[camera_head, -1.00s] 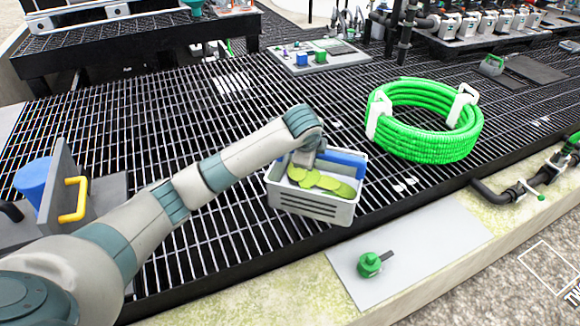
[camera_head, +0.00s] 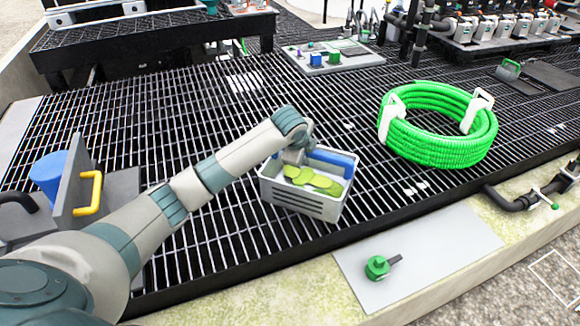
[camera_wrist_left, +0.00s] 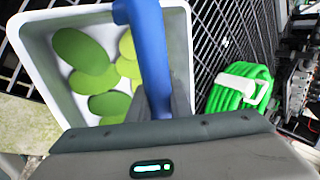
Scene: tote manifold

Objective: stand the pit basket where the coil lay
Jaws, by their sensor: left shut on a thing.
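The pit basket (camera_head: 303,201) is a light grey open tub with slotted sides, green flat pieces inside and a blue handle (camera_head: 333,157). It is over the grating, left of the coil; I cannot tell whether its base touches. My left gripper (camera_head: 298,157) is shut on the handle, which runs between its fingers in the left wrist view (camera_wrist_left: 155,85). The gripper hides part of the basket's far rim. The bright green coil (camera_head: 440,145), with white straps, lies on the grating to the right, apart from the basket. My right gripper is out of view.
A grey plate (camera_head: 415,258) with a green valve piece (camera_head: 377,267) lies in front. A blue bucket (camera_head: 48,175) and a yellow handle (camera_head: 90,193) are at left. A panel with coloured knobs (camera_head: 333,58) stands behind. The grating left of the basket is mostly clear.

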